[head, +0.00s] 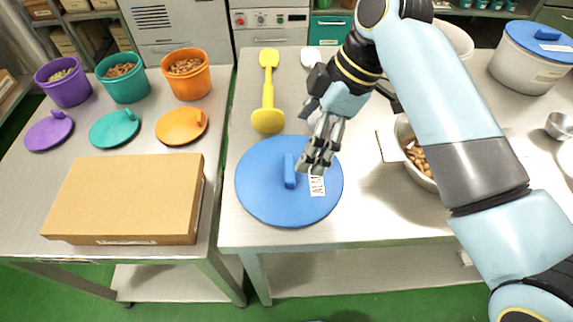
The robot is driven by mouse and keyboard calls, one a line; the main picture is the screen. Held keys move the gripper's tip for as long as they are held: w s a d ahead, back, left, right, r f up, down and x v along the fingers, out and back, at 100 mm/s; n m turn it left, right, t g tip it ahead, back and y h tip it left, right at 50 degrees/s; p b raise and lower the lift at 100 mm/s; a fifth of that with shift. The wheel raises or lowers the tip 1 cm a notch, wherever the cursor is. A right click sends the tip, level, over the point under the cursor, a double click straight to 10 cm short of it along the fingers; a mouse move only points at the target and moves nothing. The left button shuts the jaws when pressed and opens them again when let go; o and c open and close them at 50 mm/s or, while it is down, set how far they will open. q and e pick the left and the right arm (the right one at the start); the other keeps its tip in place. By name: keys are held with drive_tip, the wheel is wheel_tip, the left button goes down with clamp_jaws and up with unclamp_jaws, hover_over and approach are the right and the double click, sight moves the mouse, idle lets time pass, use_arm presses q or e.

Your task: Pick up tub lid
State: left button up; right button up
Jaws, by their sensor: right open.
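A round blue tub lid (262,196) lies flat on the steel table, near its front left corner. It has a raised blue bar handle (289,171) in the middle and a white label at its right. My right gripper (314,169) is open and empty, with its fingers pointing down just right of the handle. The fingers overlap the lid in the picture; I cannot tell whether they touch it. A second blue lid (540,39) sits on a white tub (520,68) at the back right. My left gripper is not in view.
A yellow paddle (268,93) lies behind the lid. A pan with nuts (417,160) stands right, partly behind my arm. The left table (75,158) holds purple, teal and orange tubs, their lids and a cardboard box (128,194). A gap separates the tables.

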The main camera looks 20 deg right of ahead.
sight(290, 168)
drive_tip(key=shift+s+x, duration=0.2)
drive_tip(key=shift+x, duration=0.9)
drive_tip(key=shift+w+a+f, duration=0.1)
drive_tip(key=shift+a+f, duration=0.05)
drive_tip(key=shift+f, duration=0.2)
drive_tip(key=x, duration=0.4)
drive_tip(key=shift+f, duration=0.25)
drive_tip(key=shift+a+f, duration=0.1)
drive_tip(key=shift+f, duration=0.15)
drive_tip(key=c, duration=0.6)
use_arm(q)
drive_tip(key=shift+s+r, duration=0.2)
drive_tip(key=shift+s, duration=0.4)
use_arm(e)
drive_tip(key=c, duration=0.7)
